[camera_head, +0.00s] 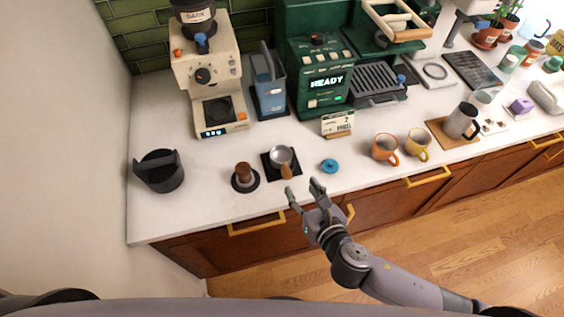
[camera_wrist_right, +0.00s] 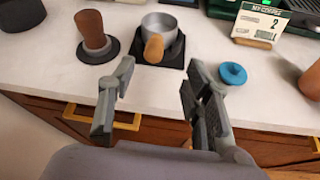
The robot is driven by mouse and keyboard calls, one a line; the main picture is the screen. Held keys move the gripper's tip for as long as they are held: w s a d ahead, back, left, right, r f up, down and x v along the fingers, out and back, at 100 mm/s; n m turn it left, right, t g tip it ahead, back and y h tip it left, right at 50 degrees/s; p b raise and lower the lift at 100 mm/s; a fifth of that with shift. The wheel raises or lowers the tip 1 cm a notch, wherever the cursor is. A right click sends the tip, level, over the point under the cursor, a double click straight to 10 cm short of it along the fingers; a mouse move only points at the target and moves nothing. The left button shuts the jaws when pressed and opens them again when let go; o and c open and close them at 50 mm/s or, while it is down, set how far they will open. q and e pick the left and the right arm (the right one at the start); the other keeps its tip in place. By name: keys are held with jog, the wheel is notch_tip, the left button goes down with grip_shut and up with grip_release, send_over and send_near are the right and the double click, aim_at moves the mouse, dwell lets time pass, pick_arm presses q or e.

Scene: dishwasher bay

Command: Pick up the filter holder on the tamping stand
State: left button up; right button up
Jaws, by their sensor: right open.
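The filter holder (camera_head: 281,156) is a round metal basket with a wooden handle that points toward the counter's front edge. It rests on the black square tamping stand (camera_head: 269,168). In the right wrist view the filter holder (camera_wrist_right: 159,26) is ahead of the fingers, its handle end lying between them in the picture. My right gripper (camera_head: 304,190) is open and empty at the counter's front edge, just short of the handle and touching nothing that I can see. It also shows in the right wrist view (camera_wrist_right: 157,98). My left gripper is not in view.
A wooden-handled tamper (camera_head: 243,175) stands left of the stand, and a blue round item (camera_head: 329,166) lies to its right. A black knock box (camera_head: 160,171) is farther left. Orange (camera_head: 384,148) and yellow (camera_head: 418,141) mugs stand right. Drawer handles (camera_head: 257,227) stick out below.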

aim_at(289, 177)
jog(key=x, duration=0.2)
jog(key=shift+w+a+f+b, duration=0.25)
jog(key=shift+a+b, duration=0.05)
jog(key=shift+b, duration=0.1)
jog(key=shift+w, duration=0.2)
jog(key=shift+w+a+f, duration=0.1)
jog(key=shift+f, duration=0.05)
jog(key=b+x, duration=0.3)
jog(key=x, duration=0.1)
jog(key=shift+a+f+b, duration=0.15)
jog(key=shift+a+b, duration=0.2)
jog(key=shift+b, duration=0.05)
jog(key=shift+w+a, duration=0.1)
jog(key=shift+w, duration=0.15)
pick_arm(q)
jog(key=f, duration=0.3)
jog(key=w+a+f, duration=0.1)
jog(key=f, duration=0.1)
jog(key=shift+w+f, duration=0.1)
pick_arm(e)
jog(key=shift+s, duration=0.1)
jog(key=shift+c, duration=0.2)
jog(key=shift+c, duration=0.6)
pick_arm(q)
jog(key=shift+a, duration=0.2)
pick_arm(e)
grip_shut()
